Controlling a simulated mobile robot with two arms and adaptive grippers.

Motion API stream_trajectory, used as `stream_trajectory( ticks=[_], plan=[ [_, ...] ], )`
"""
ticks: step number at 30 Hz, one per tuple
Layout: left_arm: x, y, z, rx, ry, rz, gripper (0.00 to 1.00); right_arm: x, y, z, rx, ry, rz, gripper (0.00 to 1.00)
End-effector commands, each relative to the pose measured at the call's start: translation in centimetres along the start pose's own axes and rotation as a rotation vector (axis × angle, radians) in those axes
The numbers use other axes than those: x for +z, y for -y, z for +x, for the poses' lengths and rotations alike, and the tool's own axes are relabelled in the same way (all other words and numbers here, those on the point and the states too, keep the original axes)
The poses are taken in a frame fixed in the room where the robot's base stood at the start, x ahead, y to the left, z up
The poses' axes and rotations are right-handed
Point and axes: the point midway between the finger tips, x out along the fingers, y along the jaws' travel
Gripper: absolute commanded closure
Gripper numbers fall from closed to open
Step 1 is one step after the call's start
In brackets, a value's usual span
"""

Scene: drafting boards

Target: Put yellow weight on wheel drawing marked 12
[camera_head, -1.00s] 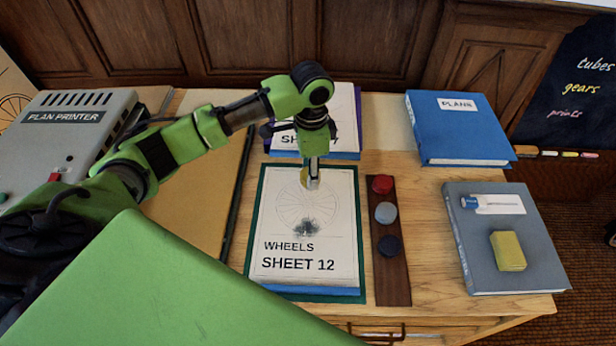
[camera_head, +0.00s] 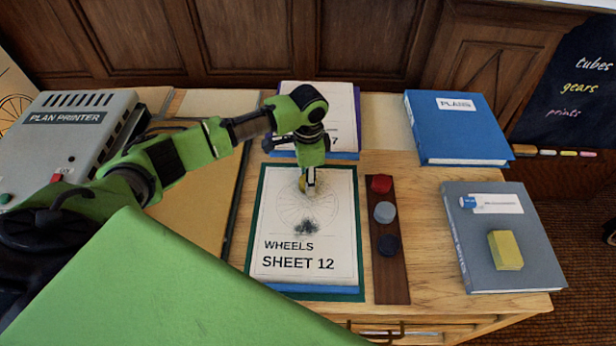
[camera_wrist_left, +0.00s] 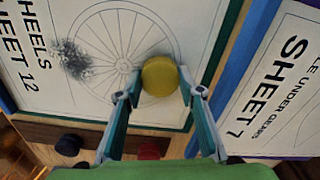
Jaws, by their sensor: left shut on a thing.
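The wheel drawing marked Sheet 12 (camera_head: 270,240) lies on the desk, with a dark smudge on its wheel. It also shows in the left wrist view (camera_wrist_left: 40,98). The yellow weight (camera_wrist_left: 160,76) is round and sits between the fingers of my left gripper (camera_wrist_left: 160,94), over the rim of the drawn wheel. In the head view my left gripper (camera_head: 309,188) points down at the upper part of the sheet, and the weight is mostly hidden behind its fingers. Whether the weight touches the paper I cannot tell. My right gripper is not in view.
A dark wooden strip (camera_head: 391,281) with a red, a grey and a dark weight stands right of the sheet. Sheet 7 (camera_wrist_left: 272,85) lies behind. A blue book (camera_head: 460,130), a grey book (camera_head: 480,270) with a yellow block, and the plan printer (camera_head: 75,140) flank the desk.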

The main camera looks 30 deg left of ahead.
Motion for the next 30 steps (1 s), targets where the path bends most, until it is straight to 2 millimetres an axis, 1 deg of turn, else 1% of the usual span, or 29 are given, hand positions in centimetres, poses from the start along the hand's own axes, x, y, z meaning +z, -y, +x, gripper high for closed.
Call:
stream_trajectory(
  ticks=[1, 2, 3, 12, 16, 20, 24, 30],
  plan=[
    [0.0, 0.0, 0.1, 0.001, 0.0, 0.0, 0.58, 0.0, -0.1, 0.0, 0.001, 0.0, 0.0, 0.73],
    [0.0, 0.0, 0.1, 0.001, 0.0, 0.0, 0.5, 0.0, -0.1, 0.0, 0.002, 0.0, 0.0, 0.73],
    [0.0, 0.0, 0.1, 0.001, 0.0, 0.0, 0.48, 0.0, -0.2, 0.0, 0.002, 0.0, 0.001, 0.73],
    [0.0, 0.0, 0.0, 0.0, 0.0, 0.0, 0.48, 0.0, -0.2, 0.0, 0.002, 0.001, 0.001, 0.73],
    [0.0, 0.1, -0.9, -0.001, -0.001, 0.0, 0.48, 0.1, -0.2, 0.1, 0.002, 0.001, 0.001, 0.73],
    [-0.1, 0.1, -3.1, -0.002, -0.004, 0.0, 0.48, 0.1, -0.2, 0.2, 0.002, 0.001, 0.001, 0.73],
    [-0.1, 0.1, -6.3, -0.003, -0.003, 0.001, 0.48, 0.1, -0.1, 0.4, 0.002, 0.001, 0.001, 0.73],
    [-0.1, 0.1, -10.1, -0.001, -0.002, 0.0, 0.48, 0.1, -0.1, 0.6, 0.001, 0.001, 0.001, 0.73]
  ],
)
